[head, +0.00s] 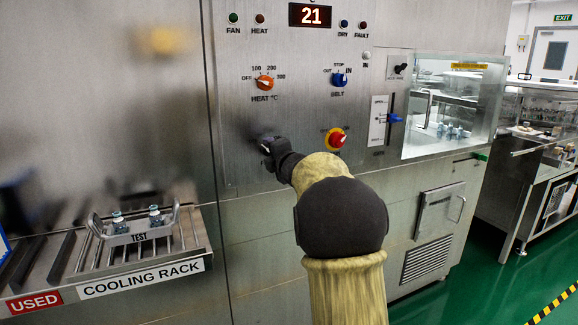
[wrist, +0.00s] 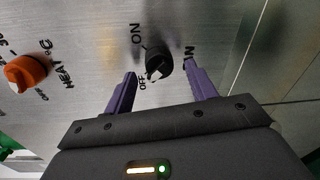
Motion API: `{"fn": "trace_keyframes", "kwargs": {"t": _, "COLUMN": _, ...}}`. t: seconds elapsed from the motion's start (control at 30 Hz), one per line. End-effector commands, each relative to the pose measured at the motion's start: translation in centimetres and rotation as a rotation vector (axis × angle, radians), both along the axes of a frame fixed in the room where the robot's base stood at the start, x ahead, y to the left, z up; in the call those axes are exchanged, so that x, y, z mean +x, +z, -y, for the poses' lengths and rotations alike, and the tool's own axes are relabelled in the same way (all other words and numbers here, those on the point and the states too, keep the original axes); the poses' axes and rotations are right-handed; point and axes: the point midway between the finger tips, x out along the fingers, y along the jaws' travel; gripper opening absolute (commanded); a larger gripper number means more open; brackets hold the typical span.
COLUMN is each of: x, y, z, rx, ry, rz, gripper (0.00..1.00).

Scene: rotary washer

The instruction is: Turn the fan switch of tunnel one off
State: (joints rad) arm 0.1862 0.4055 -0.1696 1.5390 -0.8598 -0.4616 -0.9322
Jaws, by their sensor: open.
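The fan switch, a black knob (wrist: 159,60) with a white mark, is on the steel panel in the wrist view. "ON" and "OFF" labels stand beside it, and a partly hidden label ending in "N" is at its right. The white mark faces the lower side of the knob, near "OFF"; I cannot tell the exact setting. My gripper (wrist: 160,85) is open, its two purple fingers on either side of the knob and near the panel. I cannot tell whether they touch it. In the head view my gripper (head: 268,148) is small and hides the switch.
The orange heat knob (head: 265,83) is above my gripper, and a red and yellow emergency knob (head: 336,139) is to its right. The blue belt knob (head: 339,80) is farther up. A cooling rack (head: 60,290) with a test basket (head: 138,236) projects at lower left.

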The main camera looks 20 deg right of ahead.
Motion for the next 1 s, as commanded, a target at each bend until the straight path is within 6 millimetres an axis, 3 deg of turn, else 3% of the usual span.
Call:
{"fn": "trace_keyframes", "kwargs": {"t": 0.7, "x": -13.1, "y": 1.0, "z": -0.1, "rx": 0.000, "ry": 0.000, "rz": 0.002, "gripper": 0.56}}
{"fn": "trace_keyframes", "kwargs": {"t": 1.0, "x": -15.6, "y": 1.1, "z": 0.0, "rx": -0.001, "ry": 0.000, "rz": 0.000, "gripper": 0.56}}
